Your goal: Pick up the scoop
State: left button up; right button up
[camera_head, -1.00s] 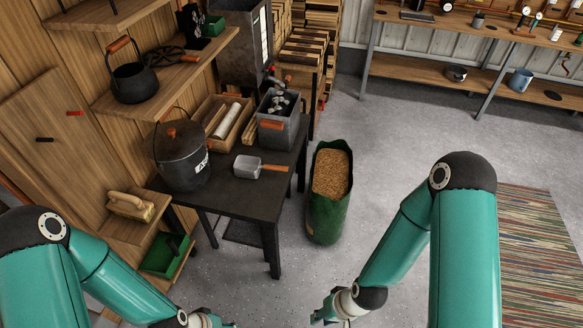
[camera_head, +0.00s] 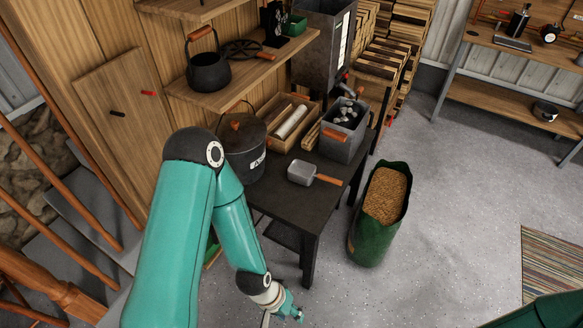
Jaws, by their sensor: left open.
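The scoop (camera_head: 301,172) is a small grey metal pan with an orange-brown wooden handle (camera_head: 328,180). It lies on the dark table (camera_head: 287,206) near its front right edge, with the handle pointing right. My left gripper (camera_head: 284,314) is at the bottom middle of the picture, in front of and below the table, apart from the scoop. It is open and partly cut off by the lower edge. Only a piece of my right arm shows at the bottom right corner; its gripper is out of the picture.
On the table stand a black lidded ash bucket (camera_head: 243,150), a wooden box (camera_head: 279,141) and a grey bin (camera_head: 344,131). A green sack of pellets (camera_head: 370,235) stands on the floor right of the table. Shelves (camera_head: 220,92) hang above.

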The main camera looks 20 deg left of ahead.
aim_at(302, 172)
jog(key=z, duration=0.45)
jog(key=i, duration=1.7)
jog(key=u, duration=0.45)
